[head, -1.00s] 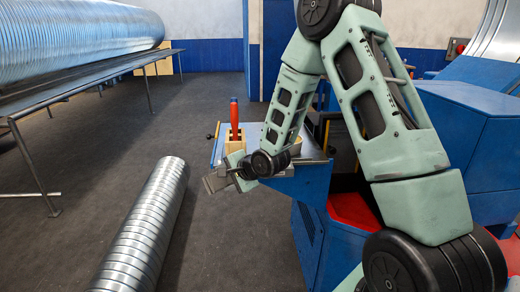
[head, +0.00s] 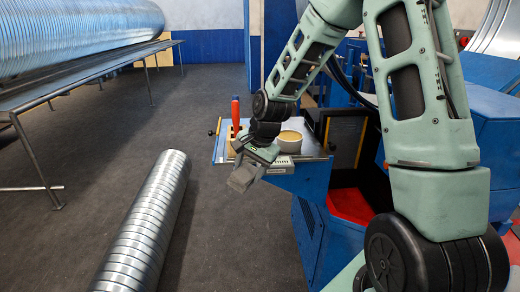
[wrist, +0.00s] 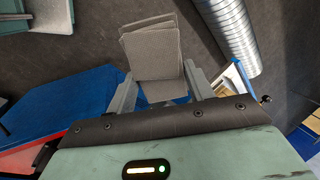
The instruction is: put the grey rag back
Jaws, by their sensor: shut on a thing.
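The grey rag (wrist: 155,52) is a folded grey piece in the wrist view, held between the two fingers of my gripper (wrist: 160,92). In the head view my gripper (head: 252,166) is at the front left edge of the blue work table (head: 290,184), with the grey rag (head: 241,178) hanging at its tip, out past the edge. The gripper is shut on the rag. My wrist hides part of the table top.
On the table stand a red-handled tool (head: 235,112) in a wooden holder and a round beige container (head: 289,142). A spiral duct (head: 148,225) lies on the floor at left. Dark floor between duct and table is clear. A long rack (head: 80,77) bears a large duct.

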